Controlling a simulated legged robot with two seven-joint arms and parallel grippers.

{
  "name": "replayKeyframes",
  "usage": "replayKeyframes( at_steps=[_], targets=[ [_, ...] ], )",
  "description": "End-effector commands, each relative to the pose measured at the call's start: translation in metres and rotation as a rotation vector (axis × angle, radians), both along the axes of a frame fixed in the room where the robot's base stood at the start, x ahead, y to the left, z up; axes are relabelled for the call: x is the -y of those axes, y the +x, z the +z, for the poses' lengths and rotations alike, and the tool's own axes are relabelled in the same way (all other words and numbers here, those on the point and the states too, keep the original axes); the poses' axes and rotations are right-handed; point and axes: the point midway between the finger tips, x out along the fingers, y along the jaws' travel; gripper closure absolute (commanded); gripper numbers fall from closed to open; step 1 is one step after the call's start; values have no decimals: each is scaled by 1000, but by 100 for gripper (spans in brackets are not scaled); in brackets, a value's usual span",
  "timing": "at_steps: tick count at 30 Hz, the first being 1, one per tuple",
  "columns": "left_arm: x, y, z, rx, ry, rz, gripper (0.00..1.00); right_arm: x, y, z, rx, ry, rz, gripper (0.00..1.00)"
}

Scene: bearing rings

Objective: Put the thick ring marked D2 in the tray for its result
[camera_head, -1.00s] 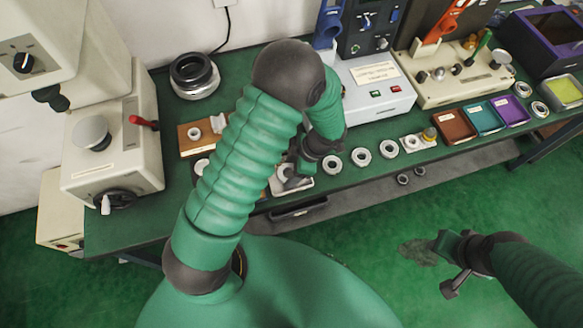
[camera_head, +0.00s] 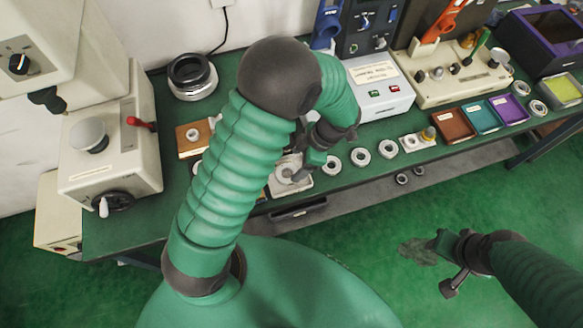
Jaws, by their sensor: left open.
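My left gripper (camera_head: 304,168) is open over a pale square block (camera_head: 298,186) at the table's front edge; my arm hides part of this spot. I cannot tell whether a ring lies between its fingers. Several metal rings lie in a row to its right: a near one (camera_head: 332,165), a middle one (camera_head: 360,157) and a farther one (camera_head: 388,149). Their marks are too small to read, so I cannot tell which is D2. A brown tray (camera_head: 453,125), a teal tray (camera_head: 481,117) and a purple tray (camera_head: 509,109) stand farther right. My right gripper (camera_head: 446,264) hangs over the floor.
Single rings lie by the purple tray (camera_head: 539,107). A large dark-topped ring (camera_head: 193,76) stands at the back left. A white box with buttons (camera_head: 378,84) and a cream device (camera_head: 455,72) stand behind the row. A cream machine (camera_head: 110,145) fills the left end.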

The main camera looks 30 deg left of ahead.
Motion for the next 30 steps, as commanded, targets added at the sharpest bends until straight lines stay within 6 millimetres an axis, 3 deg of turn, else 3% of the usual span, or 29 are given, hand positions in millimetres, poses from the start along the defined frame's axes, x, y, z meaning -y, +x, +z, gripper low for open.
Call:
replayKeyframes(
  at_steps=[6, 10, 13, 17, 21, 27, 30],
  targets=[
    [16, 10, 43, 3, -1, -1, 29, 0, 0, -3, 0, 0, 0, 60],
    [18, 10, 53, -5, -9, -18, 29, 0, 0, -3, 0, 0, 0, 60],
    [19, 4, 56, -30, -71, -150, 29, 0, 0, -3, 0, 0, 0, 60],
    [20, -11, 61, -64, -219, -546, 29, 0, 0, -3, 0, 0, 0, 60],
    [22, -30, 67, -64, -321, -1081, 29, 0, 0, -3, 0, 0, 0, 60],
    [19, -51, 74, -61, -264, -1769, 29, 0, 0, -3, 0, 0, 0, 60],
    [18, -56, 76, -76, -205, -1970, 29, 0, 0, -3, 0, 0, 0, 60]
  ],
)
